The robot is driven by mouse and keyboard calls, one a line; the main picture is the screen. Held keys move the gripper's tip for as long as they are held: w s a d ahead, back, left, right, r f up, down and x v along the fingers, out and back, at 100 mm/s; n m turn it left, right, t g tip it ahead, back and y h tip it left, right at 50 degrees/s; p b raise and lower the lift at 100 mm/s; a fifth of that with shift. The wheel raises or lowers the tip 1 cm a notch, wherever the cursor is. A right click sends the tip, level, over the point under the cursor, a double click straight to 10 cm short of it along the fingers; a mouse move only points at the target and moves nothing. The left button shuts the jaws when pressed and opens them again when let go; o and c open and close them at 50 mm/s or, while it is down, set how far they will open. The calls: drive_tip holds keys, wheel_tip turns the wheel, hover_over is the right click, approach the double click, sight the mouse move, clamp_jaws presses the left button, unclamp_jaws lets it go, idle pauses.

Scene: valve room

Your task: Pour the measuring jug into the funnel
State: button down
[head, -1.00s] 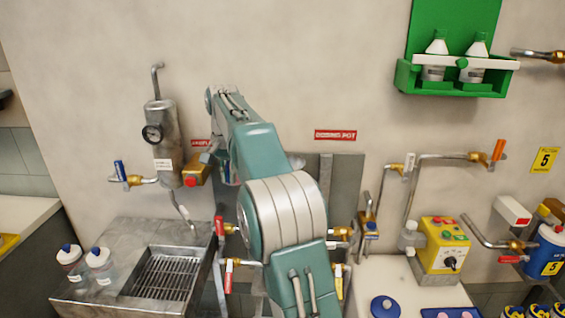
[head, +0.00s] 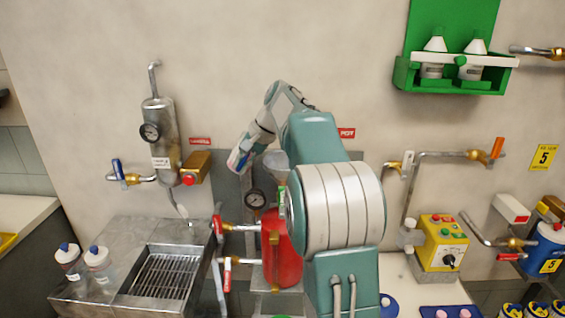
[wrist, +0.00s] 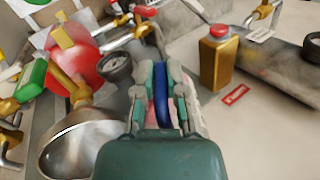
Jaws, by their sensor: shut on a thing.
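My gripper (wrist: 160,100) is shut on the blue handle (wrist: 161,92) of the measuring jug in the wrist view. A pale pink-white bit of the jug's body shows past the fingers; the rest is hidden. In the head view the jug (head: 245,150), pale with blue and red marks, hangs tilted, up and left of the funnel. The grey funnel (head: 275,161) stands above the red pot (head: 283,250), partly hidden by my arm. In the wrist view the funnel's wide metal bowl (wrist: 75,150) is at lower left, apart from the fingers. I see no liquid flowing.
A pressure gauge (head: 256,199) and red-handled valves (head: 218,227) sit by the pot. A steel cylinder with a gauge (head: 160,135) and a brass box with a red knob (head: 194,168) are on the wall to the left. Below is a grated sink (head: 165,275).

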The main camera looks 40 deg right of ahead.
drive_tip(key=shift+s+d+r+t+y, duration=0.35)
drive_tip(key=shift+d+r+y, duration=0.2)
drive_tip(key=shift+r, duration=0.15)
drive_tip(key=shift+s+r+t+y, duration=0.1)
drive_tip(key=shift+r+t+y, duration=0.35)
drive_tip(key=shift+t+y, duration=0.25)
drive_tip(key=shift+a+f+t+y, duration=0.1)
drive_tip(key=shift+f+t+y, duration=0.25)
drive_tip(key=shift+y, duration=0.3)
drive_tip(key=shift+r+t+y, duration=0.35)
drive_tip(key=shift+t+y, duration=0.05)
drive_tip(key=shift+y, duration=0.2)
drive_tip(key=shift+r, duration=0.1)
drive_tip(key=shift+f+t+y+p, duration=0.35)
drive_tip(key=shift+t+y, duration=0.25)
drive_tip(key=shift+y, duration=0.2)
drive_tip(key=shift+s+d+r, duration=0.1)
drive_tip(key=shift+s+d, duration=0.1)
drive_tip(key=shift+d, duration=0.1)
drive_tip(key=shift+s+d+r+t+y+p, duration=0.3)
drive_tip(key=shift+s+d+t+y+p, duration=0.15)
drive_tip(key=shift+d+y+p, duration=0.2)
drive_tip(key=shift+s+d+r+t+y, duration=0.15)
drive_tip(key=shift+r+t+y, duration=0.15)
drive_tip(key=shift+t+y, duration=0.3)
drive_tip(key=shift+s+d+r+t+y, duration=0.15)
drive_tip(key=shift+r+t+y, duration=0.15)
drive_tip(key=shift+y, duration=0.35)
